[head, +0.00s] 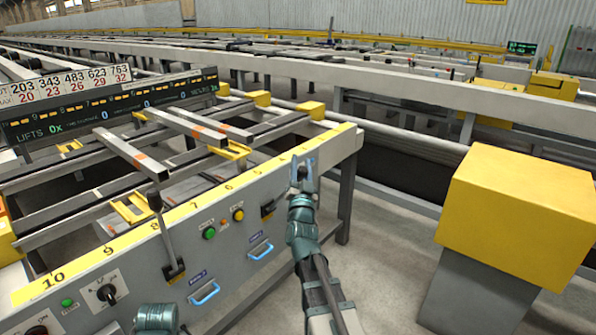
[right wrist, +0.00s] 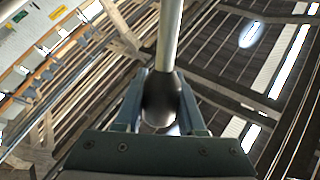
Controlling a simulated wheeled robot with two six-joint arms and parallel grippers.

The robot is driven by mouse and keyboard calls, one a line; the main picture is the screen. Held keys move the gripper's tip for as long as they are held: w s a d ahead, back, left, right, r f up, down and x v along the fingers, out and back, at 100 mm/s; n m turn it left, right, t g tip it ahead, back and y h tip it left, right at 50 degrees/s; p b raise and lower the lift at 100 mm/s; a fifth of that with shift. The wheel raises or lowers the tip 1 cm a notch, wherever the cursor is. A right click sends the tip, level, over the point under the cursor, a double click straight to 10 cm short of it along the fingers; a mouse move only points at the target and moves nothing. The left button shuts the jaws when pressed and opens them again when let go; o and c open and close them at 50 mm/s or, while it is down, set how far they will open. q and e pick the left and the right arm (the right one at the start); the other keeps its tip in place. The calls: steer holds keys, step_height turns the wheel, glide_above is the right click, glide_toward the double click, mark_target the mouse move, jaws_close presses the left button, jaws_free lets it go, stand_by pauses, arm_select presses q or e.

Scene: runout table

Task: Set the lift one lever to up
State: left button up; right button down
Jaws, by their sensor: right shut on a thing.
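My right gripper (head: 303,172) is at the right end of the panel's yellow top edge in the head view. In the right wrist view its two blue fingers are shut on a dark round lever knob (right wrist: 161,100), one finger on each side. A pale metal lever shaft (right wrist: 169,38) runs from the knob to the top of that view. A black lever slot (head: 268,208) is in the panel just left of the gripper. Another lever with a black knob (head: 155,200) stands upright further left, apart from the gripper. I cannot read which lever is lift one. My left gripper's fingers are not in view.
The grey panel carries green and yellow buttons (head: 238,214), a black rotary switch (head: 106,293) and blue handles (head: 205,293). A display board (head: 110,112) stands behind at left. A yellow box (head: 520,208) on a grey post stands at right. Bare floor lies between.

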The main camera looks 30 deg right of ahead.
steer(key=s+d+f+m+g+h+b, duration=0.1)
steer(key=s+d+f+m+h+b, duration=0.2)
steer(key=s+f+m+h+b, duration=0.3)
steer(key=s+f+m+b, duration=0.1)
steer(key=f+m+b, duration=0.1)
steer(key=b, duration=0.3)
steer(key=shift+s+h+b, duration=0.3)
steer(key=shift+h, duration=0.1)
steer(key=shift+d+m, duration=0.1)
steer(key=shift+m, duration=0.2)
steer(key=shift+r, duration=0.1)
steer(key=c, duration=0.5)
jaws_free()
